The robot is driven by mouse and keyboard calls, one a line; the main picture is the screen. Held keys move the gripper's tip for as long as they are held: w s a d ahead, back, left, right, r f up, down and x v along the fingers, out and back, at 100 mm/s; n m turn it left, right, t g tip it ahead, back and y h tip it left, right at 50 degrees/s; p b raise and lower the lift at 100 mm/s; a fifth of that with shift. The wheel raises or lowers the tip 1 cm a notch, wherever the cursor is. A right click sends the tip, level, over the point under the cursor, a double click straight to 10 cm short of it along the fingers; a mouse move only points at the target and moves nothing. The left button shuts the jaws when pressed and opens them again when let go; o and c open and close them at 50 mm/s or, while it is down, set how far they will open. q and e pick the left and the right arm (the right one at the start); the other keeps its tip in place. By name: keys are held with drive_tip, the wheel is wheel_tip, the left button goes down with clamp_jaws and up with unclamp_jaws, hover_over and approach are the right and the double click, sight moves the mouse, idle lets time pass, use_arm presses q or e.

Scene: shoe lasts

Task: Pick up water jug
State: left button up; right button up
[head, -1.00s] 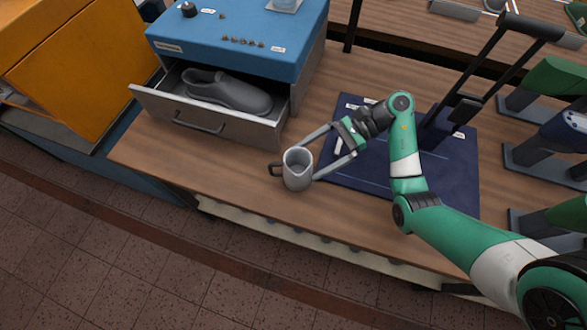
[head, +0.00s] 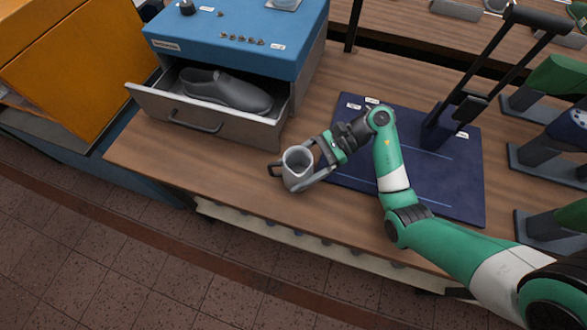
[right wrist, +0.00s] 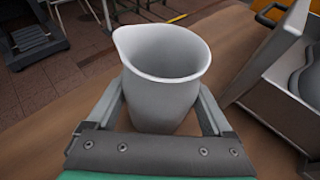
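The grey water jug (head: 293,178) stands upright near the table's front edge, with its dark handle at the left. In the right wrist view the jug (right wrist: 165,90) fills the middle, its spout toward the upper left. My right gripper (head: 310,166) is around the jug from the right. Its fingers lie on either side of the body, close to the walls. In the right wrist view my right gripper (right wrist: 162,108) looks open, though the jug partly hides the fingertips and contact is unclear. My left gripper is not in view.
A blue-topped cabinet (head: 240,45) stands behind the jug, its open drawer (head: 200,122) holding a grey shoe last (head: 228,90). A dark blue mat (head: 440,175) with a black stand (head: 455,110) lies to the right. Bare tabletop (head: 185,165) shows to the jug's left.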

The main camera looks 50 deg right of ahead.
sight(286, 170)
drive_tip(key=c, duration=0.9)
drive_tip(key=shift+r, duration=0.1)
drive_tip(key=shift+r+p, duration=0.4)
drive_tip(key=shift+r, duration=0.25)
drive_tip(key=shift+r+p, duration=0.4)
drive_tip(key=shift+r, duration=0.5)
drive_tip(key=w+d+r, duration=0.5)
drive_tip(key=d+r, duration=0.4)
drive_tip(key=d, duration=0.4)
drive_tip(key=shift+w+r, duration=0.15)
drive_tip(key=shift+r, duration=0.15)
